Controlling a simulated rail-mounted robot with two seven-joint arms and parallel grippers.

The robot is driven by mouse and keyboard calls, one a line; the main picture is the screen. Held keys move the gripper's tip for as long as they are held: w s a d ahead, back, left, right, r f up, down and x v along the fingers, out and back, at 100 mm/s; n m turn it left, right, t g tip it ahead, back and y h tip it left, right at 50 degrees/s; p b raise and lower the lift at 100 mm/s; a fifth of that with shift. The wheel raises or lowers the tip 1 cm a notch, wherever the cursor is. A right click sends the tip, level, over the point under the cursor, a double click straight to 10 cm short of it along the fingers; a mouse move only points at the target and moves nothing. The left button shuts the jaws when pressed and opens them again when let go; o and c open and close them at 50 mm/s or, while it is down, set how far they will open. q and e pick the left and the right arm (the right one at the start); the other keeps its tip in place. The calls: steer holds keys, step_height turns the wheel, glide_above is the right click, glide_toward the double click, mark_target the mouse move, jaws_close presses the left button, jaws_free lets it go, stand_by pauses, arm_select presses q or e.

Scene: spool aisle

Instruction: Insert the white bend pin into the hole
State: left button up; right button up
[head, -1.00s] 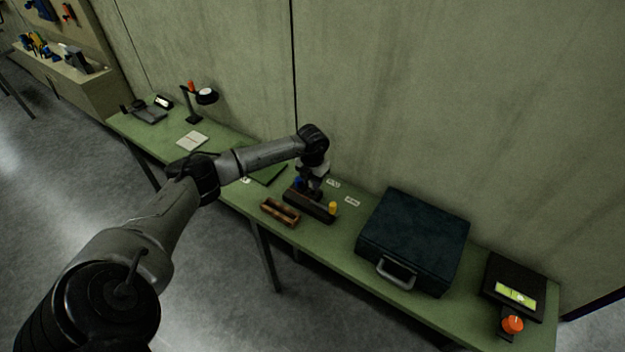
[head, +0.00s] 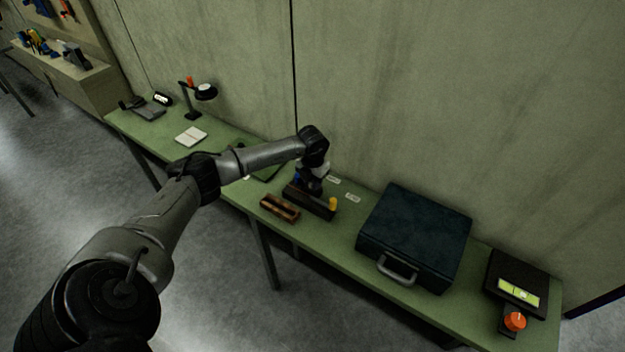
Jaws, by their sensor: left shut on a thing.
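My left gripper (head: 311,190) points down over a dark block (head: 318,207) on the green bench. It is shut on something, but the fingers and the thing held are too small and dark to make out. A yellow peg (head: 333,203) stands upright at the right end of the block. A bit of blue (head: 297,180) shows just left of the gripper. I cannot make out the white bend pin or the hole. My right gripper is not in view.
A brown wooden tray (head: 280,208) lies in front of the block. A dark blue case (head: 415,235) stands to the right, then a black device with a lit screen (head: 518,292) and an orange knob (head: 515,321). A lamp (head: 204,92) and notebook (head: 191,136) are at the left.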

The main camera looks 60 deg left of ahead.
arm_select(q)
steer(key=shift+f, duration=0.55)
steer(key=o, duration=1)
step_height(320, 180, up, 14)
steer(key=p, duration=0.1)
steer(key=shift+f, duration=0.1)
